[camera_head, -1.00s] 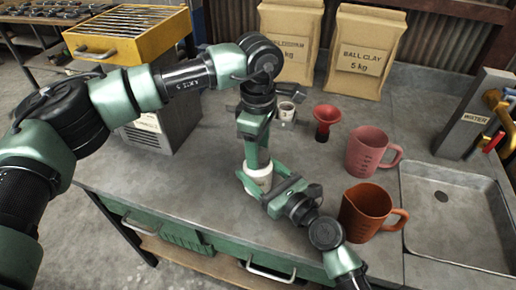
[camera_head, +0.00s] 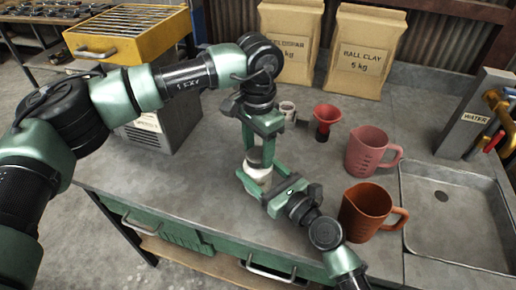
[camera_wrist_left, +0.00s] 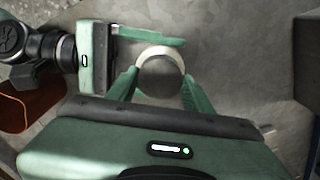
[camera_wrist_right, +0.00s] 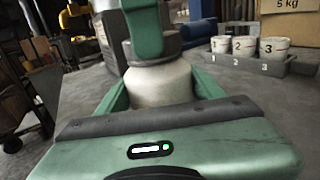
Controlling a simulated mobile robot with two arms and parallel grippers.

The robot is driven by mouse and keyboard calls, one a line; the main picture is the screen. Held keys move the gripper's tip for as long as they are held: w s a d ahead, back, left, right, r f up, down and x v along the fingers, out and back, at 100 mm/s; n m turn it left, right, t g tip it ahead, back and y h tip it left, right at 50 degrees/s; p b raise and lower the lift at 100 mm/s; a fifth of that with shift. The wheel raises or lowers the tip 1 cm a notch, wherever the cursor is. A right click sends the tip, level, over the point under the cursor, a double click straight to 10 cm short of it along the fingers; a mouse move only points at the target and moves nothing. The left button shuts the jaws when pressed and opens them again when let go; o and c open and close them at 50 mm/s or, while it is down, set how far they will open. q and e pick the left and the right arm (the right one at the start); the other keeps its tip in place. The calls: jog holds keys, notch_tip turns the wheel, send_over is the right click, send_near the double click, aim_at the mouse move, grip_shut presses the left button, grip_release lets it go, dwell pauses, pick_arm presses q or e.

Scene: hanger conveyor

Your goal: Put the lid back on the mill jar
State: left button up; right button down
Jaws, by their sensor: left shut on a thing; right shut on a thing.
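The mill jar (camera_head: 257,174) is a squat white pot standing upright on the grey bench; it also shows in the right wrist view (camera_wrist_right: 160,84). My right gripper (camera_head: 256,184) is shut around its body from the front. The lid (camera_wrist_left: 160,76) is a round grey cap, seen from above in the left wrist view. It sits over the jar's mouth and looks in contact with it in the right wrist view (camera_wrist_right: 168,47). My left gripper (camera_head: 257,154) points down and is shut on the lid. I cannot tell whether the lid is fully seated.
An orange jug (camera_head: 364,212) stands close right of my right gripper, with a pink jug (camera_head: 368,152) behind it. A red funnel (camera_head: 326,118) and small white cups (camera_head: 287,108) stand behind. A sink (camera_head: 460,215) is at right. The bench front left is clear.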

pick_arm(q)
jog(key=o, duration=1.5)
jog(key=shift+c, duration=0.2)
jog(key=shift+r, duration=0.1)
jog(key=shift+r, duration=2.2)
jog(key=shift+c, duration=0.4)
